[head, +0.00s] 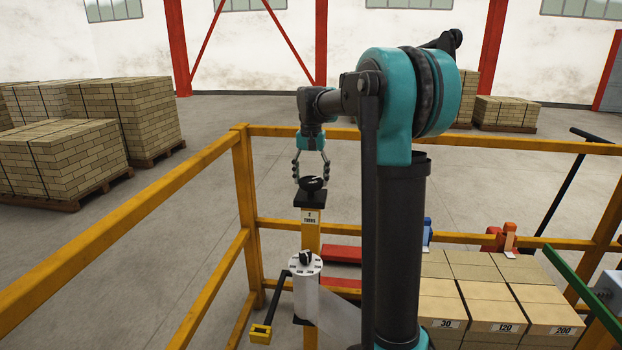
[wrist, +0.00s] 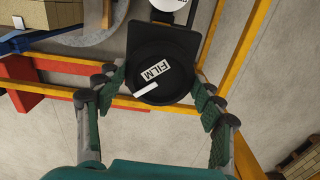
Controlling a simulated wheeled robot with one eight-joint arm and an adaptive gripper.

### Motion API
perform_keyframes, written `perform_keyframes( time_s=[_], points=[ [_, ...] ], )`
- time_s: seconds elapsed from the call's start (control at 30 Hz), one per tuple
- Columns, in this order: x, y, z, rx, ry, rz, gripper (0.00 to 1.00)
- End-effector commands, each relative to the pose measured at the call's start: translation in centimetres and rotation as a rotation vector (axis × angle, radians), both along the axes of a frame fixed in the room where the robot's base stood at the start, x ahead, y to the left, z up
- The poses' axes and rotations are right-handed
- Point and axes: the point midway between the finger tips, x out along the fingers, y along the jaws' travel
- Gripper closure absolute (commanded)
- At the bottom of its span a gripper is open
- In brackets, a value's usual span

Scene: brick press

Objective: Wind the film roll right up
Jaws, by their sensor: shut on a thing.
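A black round knob labelled FILM (wrist: 165,75), with a white pointer bar, sits on a black square plate. In the head view the knob (head: 312,184) tops a yellow post (head: 311,235) with a small label, seemingly "2 TURNS". My gripper (head: 311,176) comes down from above and is shut on the knob. In the wrist view the green fingers of my gripper (wrist: 158,88) lie on its left and right sides. The white film roll (head: 306,292) stands upright in front of the post, with a marked disc and black pointer on top. Grey film (head: 340,325) shows beside it.
Yellow guard rails (head: 120,225) surround the spot. Cartons marked 30, 120 and 200 (head: 485,291) stand at right. A black bar with a yellow block (head: 260,333) hangs left of the roll. Brick pallets (head: 60,160) stand beyond the rail on open floor.

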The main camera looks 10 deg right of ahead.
Motion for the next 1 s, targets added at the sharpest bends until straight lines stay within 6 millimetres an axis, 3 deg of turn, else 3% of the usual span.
perform_keyframes(
  time_s=[0.6, 1.0],
  points=[
    [0.05, -0.01, 0.03, 0.0, -0.001, -0.548, 0.61],
    [0.05, -0.01, 0.03, 0.0, -0.001, -0.73, 0.61]
  ],
)
